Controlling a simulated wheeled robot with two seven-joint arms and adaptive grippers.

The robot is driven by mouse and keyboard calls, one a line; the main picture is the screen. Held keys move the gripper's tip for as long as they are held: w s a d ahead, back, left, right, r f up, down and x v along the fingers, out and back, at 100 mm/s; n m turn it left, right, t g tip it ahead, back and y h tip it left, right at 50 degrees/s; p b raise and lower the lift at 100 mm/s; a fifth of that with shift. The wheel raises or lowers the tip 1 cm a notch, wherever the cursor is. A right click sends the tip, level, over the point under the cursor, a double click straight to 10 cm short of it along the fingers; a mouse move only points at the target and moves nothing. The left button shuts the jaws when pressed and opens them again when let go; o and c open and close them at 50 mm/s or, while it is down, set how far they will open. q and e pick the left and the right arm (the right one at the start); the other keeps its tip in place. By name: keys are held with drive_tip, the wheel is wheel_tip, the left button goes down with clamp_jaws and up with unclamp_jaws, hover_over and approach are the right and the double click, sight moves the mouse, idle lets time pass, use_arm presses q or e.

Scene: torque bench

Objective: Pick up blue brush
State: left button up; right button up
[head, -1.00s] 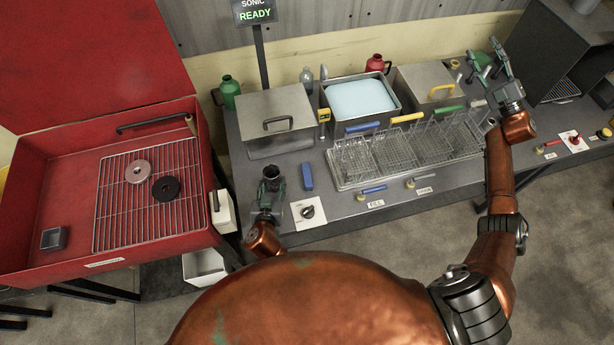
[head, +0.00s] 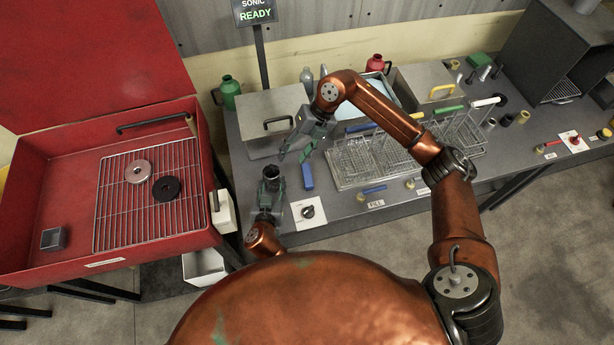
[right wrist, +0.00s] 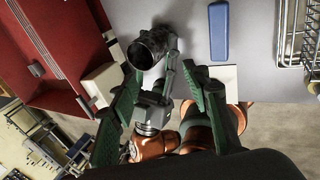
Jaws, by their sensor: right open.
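The blue brush (head: 307,176) appears as a small blue bar lying on the grey bench, left of the wire baskets; I see no bristles. It also shows in the right wrist view (right wrist: 218,33), at the top right of centre. My right gripper (head: 294,153) is open and empty above the bench, just behind and left of the brush. In the right wrist view its green fingers (right wrist: 160,75) are spread, with the brush outside them to the right. My left gripper (head: 268,190) is shut on a dark hollow cylinder (right wrist: 147,48), left of the brush.
A white plate with a black knob (head: 308,212) lies in front of the brush. Wire baskets (head: 375,155) stand to the right. A lidded steel box (head: 262,108) stands behind. A red cabinet (head: 60,190) with a wire rack is at left.

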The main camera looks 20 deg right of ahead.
drive_tip(key=d+f+h, duration=0.3)
drive_tip(key=d+h, duration=0.1)
drive_tip(key=h, duration=0.1)
hover_over(307, 173)
drive_tip(key=shift+m+t+h, duration=0.3)
drive_tip(key=shift+m, duration=0.1)
wheel_tip(307, 173, down, 6)
drive_tip(key=shift+w+r, duration=0.1)
drive_tip(key=shift+f, duration=2.9)
drive_tip(key=shift+c, duration=0.2)
clamp_jaws()
